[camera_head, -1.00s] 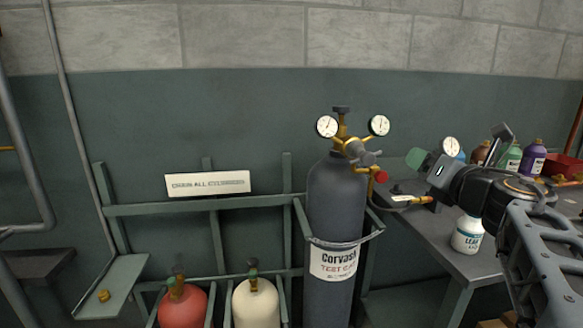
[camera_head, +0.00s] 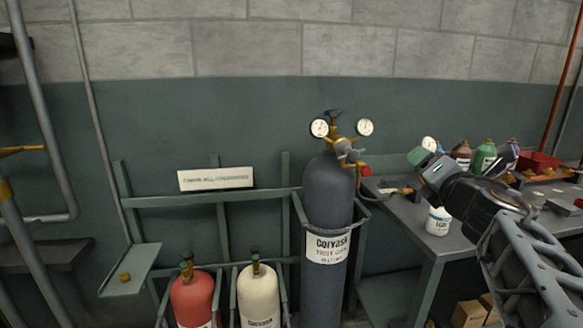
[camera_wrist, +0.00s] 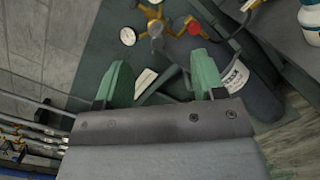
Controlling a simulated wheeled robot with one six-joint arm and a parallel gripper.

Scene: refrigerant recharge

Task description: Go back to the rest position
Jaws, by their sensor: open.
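My gripper (camera_head: 426,163) is in front of the workbench in the head view, to the right of the tall grey cylinder and apart from it. In the wrist view my gripper (camera_wrist: 160,85) shows two green fingers spread wide with nothing between them. The grey cylinder (camera_head: 325,200) labelled Corvash stands upright in a green rack. Its brass regulator with two gauges (camera_head: 343,140) is on top, and the regulator (camera_wrist: 158,28) also shows beyond the fingers in the wrist view.
A red cylinder (camera_head: 193,300) and a cream cylinder (camera_head: 258,298) stand left of the grey one. The workbench (camera_head: 410,235) at right carries a white bottle (camera_head: 438,222), coloured bottles (camera_head: 485,155) and a red bin (camera_head: 538,162). Cardboard boxes (camera_head: 468,314) lie below. A shelf (camera_head: 130,270) juts out at left.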

